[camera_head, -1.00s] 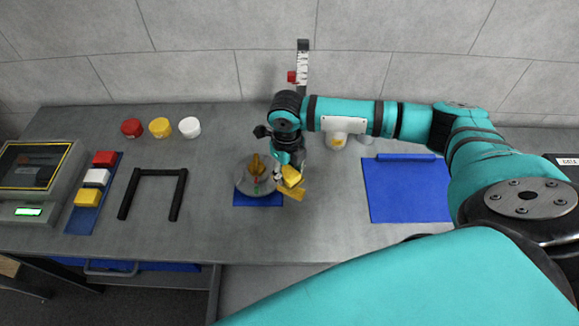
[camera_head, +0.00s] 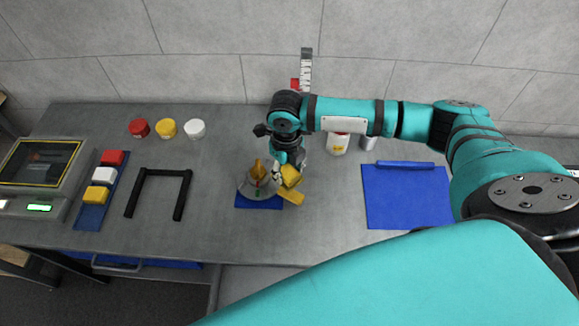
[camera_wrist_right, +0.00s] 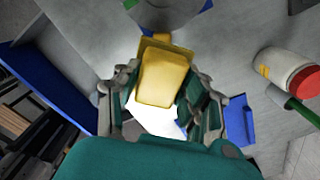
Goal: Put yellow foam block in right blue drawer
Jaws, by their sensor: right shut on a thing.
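The yellow foam block (camera_wrist_right: 163,78) is between the fingers of my right gripper (camera_wrist_right: 160,95) in the wrist view. In the head view the gripper (camera_head: 288,165) points down, with the yellow block (camera_head: 291,176) at its tip, just right of a round grey device. A flatter yellow piece (camera_head: 290,198) shows below the block. My right gripper is shut on the block. A blue drawer front with a handle (camera_head: 117,264) shows under the bench at the left. The right blue drawer is not clearly seen in the head view; my arm covers that area. My left gripper is not in view.
The round grey device (camera_head: 258,184) stands on a blue mat. A blue clipboard (camera_head: 405,200) lies to the right. A white bottle (camera_head: 338,144) stands behind. A black frame (camera_head: 182,199), coloured blocks (camera_head: 102,174) and small tubs (camera_head: 166,128) are at the left.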

